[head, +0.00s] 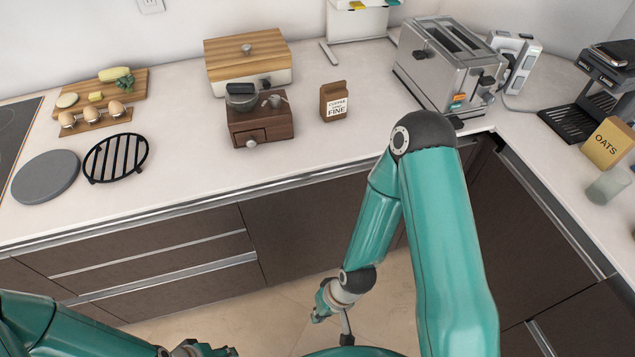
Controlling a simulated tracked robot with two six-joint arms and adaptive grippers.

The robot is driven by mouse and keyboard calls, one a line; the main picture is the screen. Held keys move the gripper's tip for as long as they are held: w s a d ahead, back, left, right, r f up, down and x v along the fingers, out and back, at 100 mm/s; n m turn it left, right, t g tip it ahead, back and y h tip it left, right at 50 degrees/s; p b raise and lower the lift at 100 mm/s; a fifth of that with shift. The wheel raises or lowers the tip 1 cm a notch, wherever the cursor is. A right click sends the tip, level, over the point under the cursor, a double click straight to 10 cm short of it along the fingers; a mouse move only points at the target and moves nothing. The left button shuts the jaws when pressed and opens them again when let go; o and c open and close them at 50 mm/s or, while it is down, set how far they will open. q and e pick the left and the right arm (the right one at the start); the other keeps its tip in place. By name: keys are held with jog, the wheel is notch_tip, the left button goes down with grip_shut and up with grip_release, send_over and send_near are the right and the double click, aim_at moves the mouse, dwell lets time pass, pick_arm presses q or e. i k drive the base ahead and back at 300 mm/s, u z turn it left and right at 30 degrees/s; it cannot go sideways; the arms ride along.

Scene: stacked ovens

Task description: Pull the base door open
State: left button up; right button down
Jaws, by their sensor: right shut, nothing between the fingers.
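The base cabinet fronts are dark brown. A plain door panel (305,232) stands below the counter in the middle, with a metal strip along its top, and it looks closed. My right arm hides part of the fronts to its right. My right gripper (328,308) is low over the floor, in front of the cabinets and apart from the door panel as far as I can see. It is shut and empty. My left gripper (205,349) shows only partly at the bottom edge, and its fingers are unclear.
Drawers (160,262) with metal strips lie left of the door panel. More dark cabinets (530,235) run along the right side. The counter (195,170) holds a toaster (447,65), a coffee grinder (260,118) and a black trivet (115,158). Tiled floor (275,318) is open below.

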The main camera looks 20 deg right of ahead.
aim_at(304, 230)
jog(key=u, duration=0.7)
jog(key=i, duration=0.15)
jog(key=z, duration=2.6)
jog(key=k, duration=1.3)
jog(key=z, duration=2.25)
jog(key=i, duration=0.1)
jog(key=u, duration=3.8)
jog(key=i, duration=1)
jog(key=z, duration=0.05)
